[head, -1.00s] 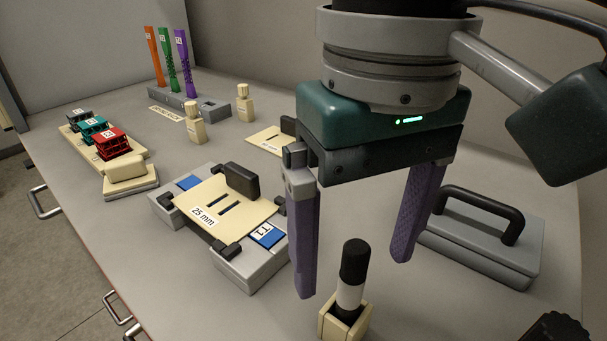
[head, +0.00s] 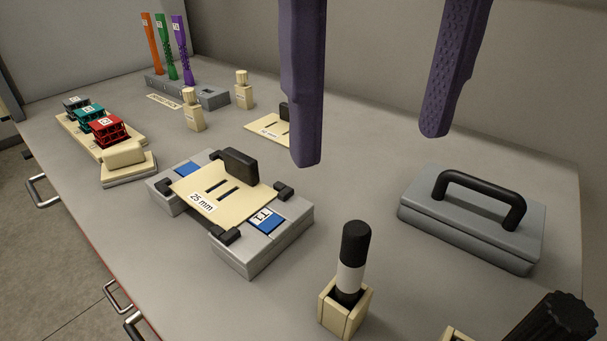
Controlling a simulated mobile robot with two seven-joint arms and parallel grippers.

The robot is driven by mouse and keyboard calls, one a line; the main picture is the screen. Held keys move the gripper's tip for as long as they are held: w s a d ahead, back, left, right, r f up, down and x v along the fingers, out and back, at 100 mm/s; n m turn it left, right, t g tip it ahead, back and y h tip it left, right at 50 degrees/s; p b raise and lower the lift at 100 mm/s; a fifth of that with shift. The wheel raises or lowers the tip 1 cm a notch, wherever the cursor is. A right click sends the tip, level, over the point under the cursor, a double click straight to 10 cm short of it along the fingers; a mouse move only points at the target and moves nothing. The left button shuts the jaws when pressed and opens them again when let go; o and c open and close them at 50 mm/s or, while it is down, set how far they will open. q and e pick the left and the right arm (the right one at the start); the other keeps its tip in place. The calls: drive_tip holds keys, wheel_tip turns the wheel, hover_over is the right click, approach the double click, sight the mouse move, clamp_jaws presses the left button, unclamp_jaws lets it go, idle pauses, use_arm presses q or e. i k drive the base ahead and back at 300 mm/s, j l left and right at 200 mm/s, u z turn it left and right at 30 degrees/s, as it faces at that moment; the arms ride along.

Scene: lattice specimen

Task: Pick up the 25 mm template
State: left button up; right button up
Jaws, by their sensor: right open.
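The 25 mm template (head: 238,205) is a cream plate with two dark slots, a printed "25 mm" label and an upright black grip (head: 241,165). It lies on a grey fixture (head: 248,262) with blue pads and black corner clips. My right gripper (head: 368,148) is open and empty, above and to the right of the template. Only its two purple fingers show, and they touch nothing. My left gripper is not in view.
A black-capped marker (head: 352,258) stands in a cream holder in front. A grey block with a black handle (head: 480,215) is at right. Another cream plate (head: 268,128) lies behind. Red, teal and grey lattice pieces (head: 108,131) sit at left, near cream bottles (head: 193,112).

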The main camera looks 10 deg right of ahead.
sight(240, 171)
drive_tip(key=i+j+z, duration=0.25)
drive_tip(key=j, duration=0.15)
drive_tip(key=i+j+z, duration=0.25)
drive_tip(key=j, duration=0.2)
drive_tip(key=j+z, duration=0.25)
drive_tip(key=j, duration=0.2)
drive_tip(key=i+j+z, duration=0.3)
drive_tip(key=j, duration=0.25)
drive_tip(key=j+z, duration=0.25)
drive_tip(key=j, duration=0.2)
drive_tip(key=k, duration=0.05)
